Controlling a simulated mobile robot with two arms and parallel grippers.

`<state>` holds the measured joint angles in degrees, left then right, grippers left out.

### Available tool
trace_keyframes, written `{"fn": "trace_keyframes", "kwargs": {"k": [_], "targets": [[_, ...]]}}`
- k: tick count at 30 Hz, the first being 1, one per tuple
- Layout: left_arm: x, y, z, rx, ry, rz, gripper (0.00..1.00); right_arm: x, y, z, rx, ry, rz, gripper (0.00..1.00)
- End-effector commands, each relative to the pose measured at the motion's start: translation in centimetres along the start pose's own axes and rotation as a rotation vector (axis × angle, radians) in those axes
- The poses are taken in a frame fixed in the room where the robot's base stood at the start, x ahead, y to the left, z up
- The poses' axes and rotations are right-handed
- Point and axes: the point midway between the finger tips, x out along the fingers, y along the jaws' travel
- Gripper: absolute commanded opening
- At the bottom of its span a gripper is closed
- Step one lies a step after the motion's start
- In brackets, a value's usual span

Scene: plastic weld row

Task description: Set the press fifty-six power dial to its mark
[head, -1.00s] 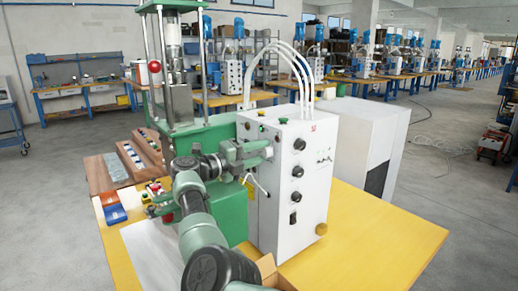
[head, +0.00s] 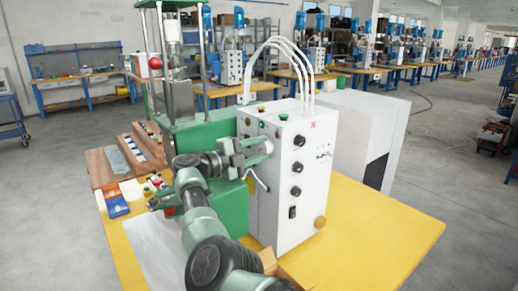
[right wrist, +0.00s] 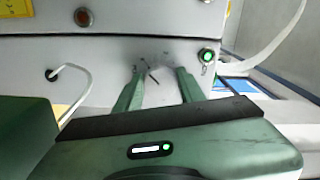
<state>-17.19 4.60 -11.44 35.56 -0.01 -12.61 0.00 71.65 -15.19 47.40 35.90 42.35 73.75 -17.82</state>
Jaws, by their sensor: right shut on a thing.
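The white control box (head: 305,205) stands on a yellow table beside a green press (head: 207,130). My right gripper (head: 268,147) is at the box's left-hand face. In the right wrist view its two green fingers (right wrist: 157,84) stand either side of a pale round dial (right wrist: 153,68) with a dark pointer line, and are shut on it. Small dark marks show around the dial, but I cannot read them or tell which one the pointer meets. In the head view the gripper hides the dial. My left gripper is not in view.
Three black knobs (head: 297,167) line the box's other face. White hoses (head: 290,62) rise from its top. A cable (right wrist: 75,85) and a green button (right wrist: 207,55) are near the fingers. The table (head: 365,225) is clear at the right.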

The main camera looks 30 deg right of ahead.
Motion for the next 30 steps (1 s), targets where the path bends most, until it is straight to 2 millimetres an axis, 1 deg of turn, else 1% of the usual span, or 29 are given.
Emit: {"fn": "trace_keyframes", "kwargs": {"k": [1,7,8,9,10,20,23,30], "targets": [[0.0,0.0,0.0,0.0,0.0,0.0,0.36,0.1,-0.2,-0.1,0.0,0.002,-0.005,0.0],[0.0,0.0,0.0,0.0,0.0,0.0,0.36,0.1,-0.3,-0.1,0.0,0.002,-0.005,0.0],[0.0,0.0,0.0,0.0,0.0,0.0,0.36,0.1,-0.3,-0.1,0.0,0.002,-0.005,0.47],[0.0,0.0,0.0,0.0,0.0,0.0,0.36,0.1,-0.3,-0.1,0.001,0.002,-0.005,0.58],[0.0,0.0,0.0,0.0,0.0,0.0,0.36,0.1,-0.2,-0.1,0.001,0.002,-0.005,0.6],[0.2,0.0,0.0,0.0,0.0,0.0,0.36,-0.2,0.0,0.0,0.0,0.0,-0.002,0.6],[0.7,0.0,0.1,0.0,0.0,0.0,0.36,-1.2,0.2,0.1,0.001,-0.001,-0.002,0.6],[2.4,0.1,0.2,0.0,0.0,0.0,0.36,-5.3,0.2,0.1,0.002,0.0,-0.002,0.6]]}}
